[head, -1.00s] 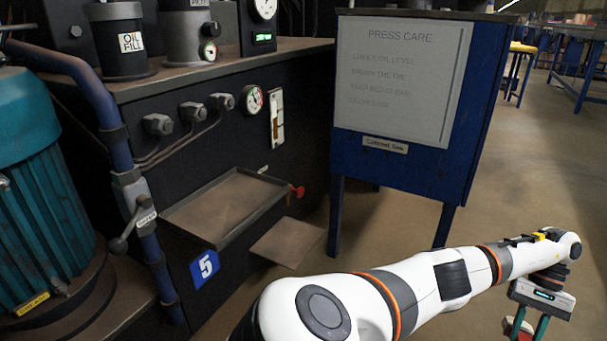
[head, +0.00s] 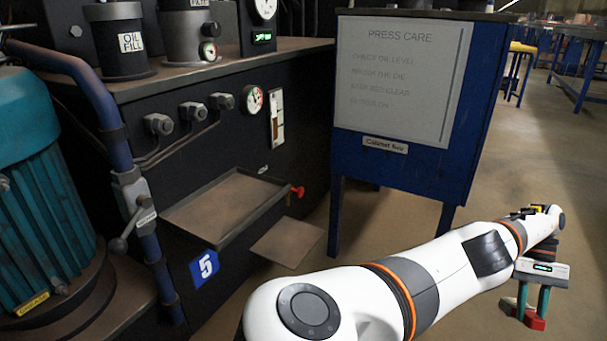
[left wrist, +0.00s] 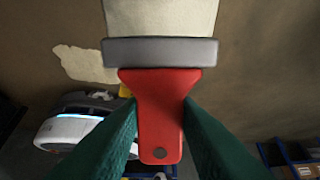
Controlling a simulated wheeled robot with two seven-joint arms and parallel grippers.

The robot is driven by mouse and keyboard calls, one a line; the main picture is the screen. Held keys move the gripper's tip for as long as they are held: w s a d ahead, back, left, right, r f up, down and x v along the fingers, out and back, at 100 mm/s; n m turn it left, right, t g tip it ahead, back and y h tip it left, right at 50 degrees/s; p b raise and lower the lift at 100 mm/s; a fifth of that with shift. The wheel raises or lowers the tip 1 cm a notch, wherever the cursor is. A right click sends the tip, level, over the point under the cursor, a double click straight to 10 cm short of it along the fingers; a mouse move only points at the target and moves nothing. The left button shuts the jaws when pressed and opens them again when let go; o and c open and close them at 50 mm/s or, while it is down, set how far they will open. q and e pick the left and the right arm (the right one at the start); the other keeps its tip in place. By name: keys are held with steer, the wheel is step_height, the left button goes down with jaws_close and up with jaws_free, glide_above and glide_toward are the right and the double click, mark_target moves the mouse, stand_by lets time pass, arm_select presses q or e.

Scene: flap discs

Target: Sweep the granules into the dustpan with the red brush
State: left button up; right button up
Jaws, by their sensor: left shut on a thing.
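The red brush (head: 535,321) shows at the lower right of the head view, at the fingertips of my left gripper (head: 535,305). In the left wrist view, the red brush handle (left wrist: 160,120) lies between the two dark green fingers (left wrist: 155,150), which are shut on it. A grey metal band (left wrist: 160,52) and pale bristles (left wrist: 160,18) extend toward the top of that view. A pale irregular patch (left wrist: 85,63) lies on the brown floor beside the brush; I cannot tell whether it is granules. I cannot make out a dustpan. My right gripper is not in view.
A blue cabinet (head: 405,180) on legs stands at the centre. Left of it is a dark machine with a shallow tray (head: 225,205) and a teal motor (head: 40,180). Blue bins (left wrist: 285,155) show at the lower right of the wrist view. Floor right of the cabinet is open.

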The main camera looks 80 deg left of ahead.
arm_select(q)
steer(key=shift+r, duration=0.1)
steer(key=shift+w+r, duration=0.2)
steer(key=shift+d, duration=0.1)
